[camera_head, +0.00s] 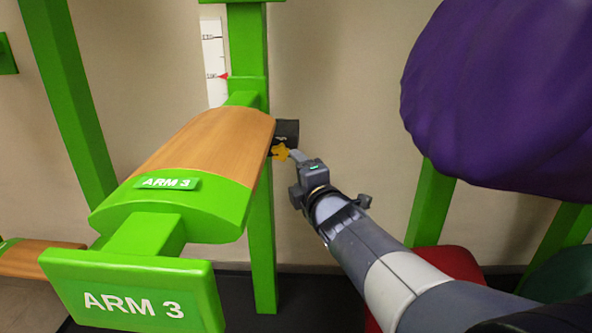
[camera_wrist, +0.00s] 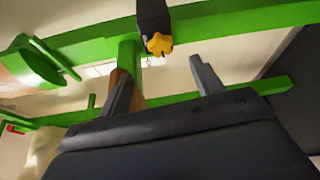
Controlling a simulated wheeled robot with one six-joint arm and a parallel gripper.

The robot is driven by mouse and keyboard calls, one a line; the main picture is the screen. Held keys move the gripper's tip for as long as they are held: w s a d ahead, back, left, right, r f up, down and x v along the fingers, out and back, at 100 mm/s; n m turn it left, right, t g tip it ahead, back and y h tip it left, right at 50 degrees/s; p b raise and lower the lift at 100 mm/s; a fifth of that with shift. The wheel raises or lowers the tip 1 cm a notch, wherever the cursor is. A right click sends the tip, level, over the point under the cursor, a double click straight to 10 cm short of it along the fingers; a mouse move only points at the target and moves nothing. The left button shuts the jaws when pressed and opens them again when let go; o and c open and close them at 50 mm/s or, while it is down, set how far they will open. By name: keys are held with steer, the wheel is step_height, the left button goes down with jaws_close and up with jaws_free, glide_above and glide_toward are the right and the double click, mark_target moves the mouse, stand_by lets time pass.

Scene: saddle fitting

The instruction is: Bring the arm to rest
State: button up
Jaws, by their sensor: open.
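My arm reaches from the lower right of the head view toward the green post. My gripper (camera_head: 294,155) is beside the right edge of the wood-topped saddle arm marked ARM 3 (camera_head: 205,145). In the wrist view my gripper (camera_wrist: 160,80) has its two grey fingers spread wide apart with nothing between them. A yellow star-shaped knob (camera_wrist: 159,45) on a black block (camera_wrist: 153,17) lies beyond the fingertips, apart from them in that view. In the head view the knob (camera_head: 281,151) shows just left of the gripper, and I cannot tell the exact gap.
A large purple rounded object (camera_head: 505,95) hangs at the upper right, above my arm. A green post (camera_head: 262,230) stands behind the saddle arm. A white scale with a red pointer (camera_head: 214,60) is on the wall. Red (camera_head: 445,262) and dark green (camera_head: 560,272) rounded things are low at right.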

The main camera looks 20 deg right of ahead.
mark_target(283, 154)
steer(key=shift+w, duration=0.1)
steer(key=w, duration=0.3)
steer(key=w+b, duration=0.1)
steer(key=w, duration=0.6)
steer(key=shift+w+a+f+b, duration=0.3)
steer(key=shift+w+a+b, duration=0.05)
steer(key=shift+a, duration=0.05)
steer(key=shift+s, duration=0.15)
